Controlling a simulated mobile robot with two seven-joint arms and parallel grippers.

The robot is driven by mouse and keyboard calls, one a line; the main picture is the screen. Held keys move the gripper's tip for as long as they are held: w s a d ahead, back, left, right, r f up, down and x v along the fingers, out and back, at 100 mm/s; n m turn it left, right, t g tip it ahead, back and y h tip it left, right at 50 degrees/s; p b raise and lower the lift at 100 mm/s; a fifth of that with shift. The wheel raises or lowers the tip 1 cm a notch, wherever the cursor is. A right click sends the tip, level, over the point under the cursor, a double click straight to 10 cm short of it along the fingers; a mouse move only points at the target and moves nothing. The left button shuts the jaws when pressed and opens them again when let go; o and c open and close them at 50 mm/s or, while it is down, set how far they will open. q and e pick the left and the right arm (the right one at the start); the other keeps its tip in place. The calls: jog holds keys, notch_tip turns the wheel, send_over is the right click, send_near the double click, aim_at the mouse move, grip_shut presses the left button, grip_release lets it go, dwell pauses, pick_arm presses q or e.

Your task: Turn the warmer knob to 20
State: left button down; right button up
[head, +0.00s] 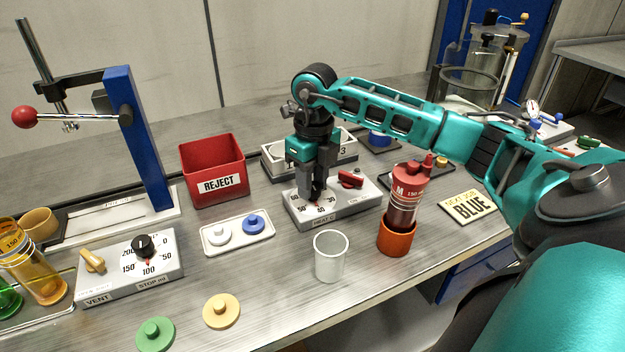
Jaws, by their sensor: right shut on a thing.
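The warmer is a low pale box (345,214) in the middle of the bench, with a "HEAT C" label on its front. A dial with printed numbers is on the left of its top, and a red switch (350,180) is on the right. My right gripper (317,194) points straight down over the dial and is shut on the warmer knob. The fingers hide the knob almost fully, so I cannot read its setting. My left gripper is not in view.
A clear cup (330,256) and a red bottle (405,198) in an orange holder stand in front of the warmer. A white tray (209,248) with two discs and a red REJECT bin (213,160) are to its left. A second dial box (132,280) stands further left.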

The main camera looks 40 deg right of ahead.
jog(key=n, duration=0.6)
jog(key=shift+n, duration=0.3)
jog(key=n+b, duration=0.1)
jog(key=n, duration=0.5)
jog(key=shift+a, duration=0.15)
jog(key=n, duration=0.6)
jog(key=shift+n+b, duration=0.4)
jog(key=n, duration=0.5)
jog(key=shift+s+r+n+h+b, duration=0.1)
jog(key=shift+n+h+b, duration=0.2)
jog(key=shift+b, duration=0.05)
jog(key=o, duration=1)
jog(key=shift+o, duration=0.2)
